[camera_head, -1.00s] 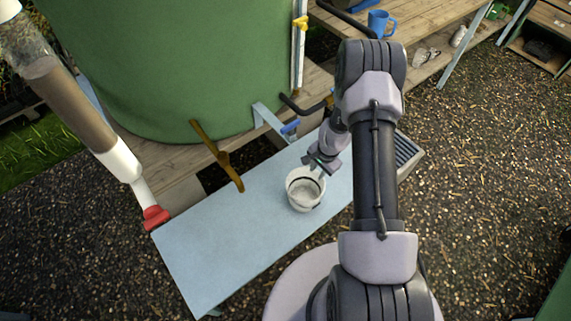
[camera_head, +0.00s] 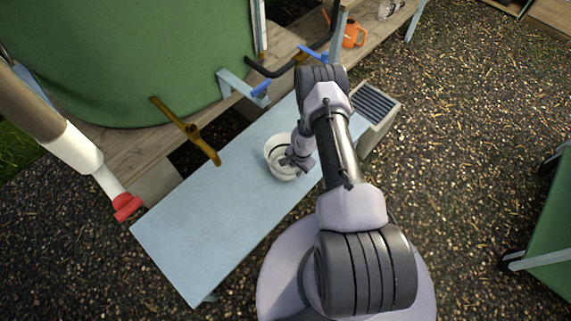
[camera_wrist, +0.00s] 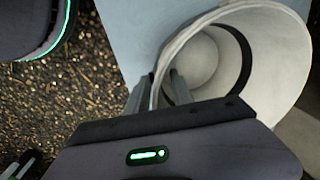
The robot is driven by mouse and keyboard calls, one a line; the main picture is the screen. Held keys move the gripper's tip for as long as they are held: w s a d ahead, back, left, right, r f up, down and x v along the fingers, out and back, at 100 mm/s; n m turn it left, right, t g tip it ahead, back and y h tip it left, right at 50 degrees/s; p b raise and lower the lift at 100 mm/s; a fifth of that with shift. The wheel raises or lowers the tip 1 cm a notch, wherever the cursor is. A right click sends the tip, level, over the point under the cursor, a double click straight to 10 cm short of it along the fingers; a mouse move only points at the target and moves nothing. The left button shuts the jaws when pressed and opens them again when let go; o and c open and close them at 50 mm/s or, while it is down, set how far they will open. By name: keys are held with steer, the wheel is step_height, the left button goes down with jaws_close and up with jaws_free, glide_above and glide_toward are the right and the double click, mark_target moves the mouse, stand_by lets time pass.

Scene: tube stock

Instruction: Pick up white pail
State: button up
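The white pail (camera_head: 275,152) stands upright on the light blue bench top, partly hidden by my gripper in the head view. In the wrist view the white pail (camera_wrist: 275,60) fills the upper right, its open mouth and a dark band inside showing. My gripper (camera_head: 290,163) is at the pail's near right rim. In the wrist view my gripper (camera_wrist: 160,90) has one finger outside the pail's wall and the other inside its mouth. The fingers are apart with the rim between them; I see no firm grip.
The blue bench (camera_head: 200,220) is clear on its left part. A grey grated box (camera_head: 375,105) is at the bench's right end. An orange watering can (camera_head: 352,33) sits on the wooden shelf behind.

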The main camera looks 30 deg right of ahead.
steer(key=shift+f, duration=0.25)
jaws_close()
stand_by(1.2)
